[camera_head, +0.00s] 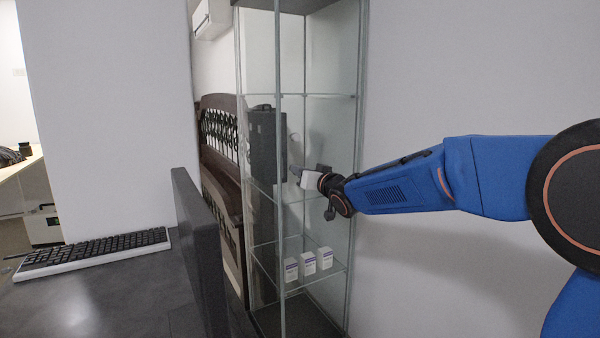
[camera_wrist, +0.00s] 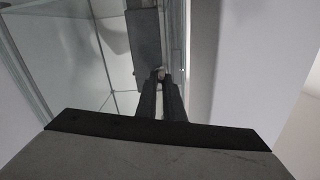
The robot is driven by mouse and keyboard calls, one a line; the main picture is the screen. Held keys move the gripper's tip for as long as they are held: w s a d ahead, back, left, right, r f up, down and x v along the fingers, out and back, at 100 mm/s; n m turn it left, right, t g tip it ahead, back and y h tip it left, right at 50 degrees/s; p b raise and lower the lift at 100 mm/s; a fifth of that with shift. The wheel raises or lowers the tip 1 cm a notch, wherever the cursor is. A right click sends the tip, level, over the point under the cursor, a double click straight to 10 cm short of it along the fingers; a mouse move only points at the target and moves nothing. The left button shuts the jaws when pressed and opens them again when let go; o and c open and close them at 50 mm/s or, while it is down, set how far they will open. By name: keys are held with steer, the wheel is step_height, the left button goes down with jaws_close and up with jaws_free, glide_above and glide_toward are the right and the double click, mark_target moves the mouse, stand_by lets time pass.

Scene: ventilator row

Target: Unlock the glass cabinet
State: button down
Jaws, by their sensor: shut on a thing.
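The glass cabinet (camera_head: 342,215) stands upright in the middle of the head view, tall and narrow with clear panes and shelves. It also fills the upper left of the wrist view (camera_wrist: 85,50). My gripper (camera_head: 299,172) is at the cabinet's front side, at about mid height. In the wrist view my gripper's dark fingers (camera_wrist: 161,78) are close together on a small pale piece at the cabinet's edge. That piece is mostly hidden by the fingers, and I cannot tell if it is a key or part of a lock.
Several small white boxes (camera_head: 308,263) stand on a lower shelf of the cabinet. A dark desk (camera_head: 100,295) with a keyboard (camera_head: 95,252) and a dark upright panel (camera_head: 203,255) is at left. A dark wooden bench (camera_head: 222,150) is behind. A white wall is at right.

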steer(key=shift+d+f+m, duration=0.1)
steer(key=shift+m, duration=3.75)
steer(key=shift+d+f+m, duration=0.1)
steer(key=shift+m, duration=3.75)
steer(key=shift+w, duration=0.1)
steer(key=c, duration=1.9)
jaws_free()
steer(key=shift+o, duration=0.2)
